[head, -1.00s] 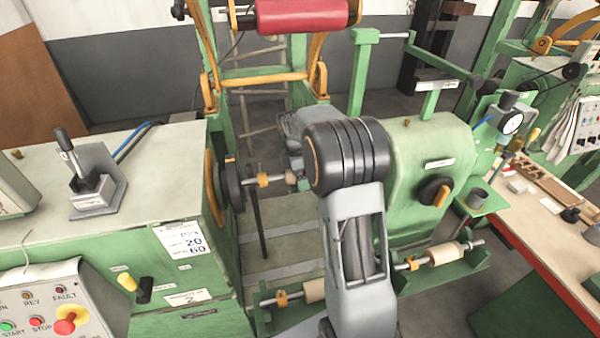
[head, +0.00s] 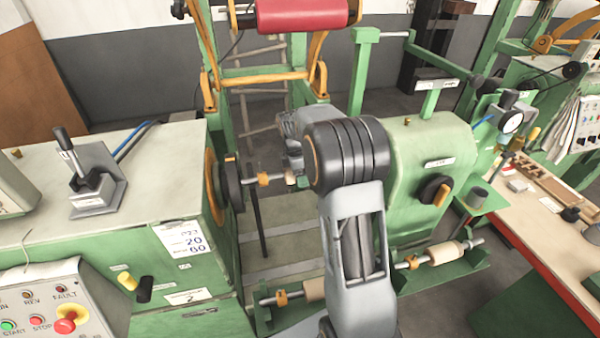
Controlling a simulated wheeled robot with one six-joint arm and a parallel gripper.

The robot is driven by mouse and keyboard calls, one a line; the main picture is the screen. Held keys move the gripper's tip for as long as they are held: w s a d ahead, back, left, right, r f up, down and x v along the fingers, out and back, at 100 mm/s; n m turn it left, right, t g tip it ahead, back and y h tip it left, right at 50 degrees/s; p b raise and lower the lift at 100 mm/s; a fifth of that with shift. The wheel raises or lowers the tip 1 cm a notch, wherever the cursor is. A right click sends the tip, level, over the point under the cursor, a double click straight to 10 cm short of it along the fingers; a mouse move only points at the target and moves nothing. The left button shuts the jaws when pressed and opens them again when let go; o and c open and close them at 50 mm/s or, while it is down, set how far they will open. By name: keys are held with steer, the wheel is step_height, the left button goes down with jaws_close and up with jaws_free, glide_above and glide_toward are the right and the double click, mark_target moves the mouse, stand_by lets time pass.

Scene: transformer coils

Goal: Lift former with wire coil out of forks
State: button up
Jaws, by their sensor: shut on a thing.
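A horizontal shaft (head: 249,181) with an orange collar (head: 264,180) runs from the left machine's dark faceplate toward the right machine. A pale wooden piece (head: 291,178) shows on it beside my arm. A second shaft lies low in a green cradle (head: 264,318), with wooden parts at left (head: 315,290) and right (head: 445,253). My arm hides the middle of both shafts, so I cannot make out the wire coil or the forks there. My gripper is hidden behind my own wrist and arm; its fingers and what they hold do not show.
The left green machine (head: 130,180) carries a lever block (head: 95,190) and a control box (head: 75,300). The right green machine (head: 425,165) stands close beside my arm. A red roll (head: 300,14) is on the frame behind. A workbench (head: 545,205) is at right.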

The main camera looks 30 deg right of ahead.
steer(key=c, duration=0.3)
steer(key=shift+d, duration=0.1)
steer(key=shift+s+d, duration=0.15)
steer(key=shift+d, duration=0.4)
steer(key=o, duration=1.4)
steer(key=shift+o, duration=0.2)
step_height(320, 180, up, 14)
steer(key=a+b, duration=0.1)
steer(key=shift+a, duration=0.35)
steer(key=shift+f, duration=0.15)
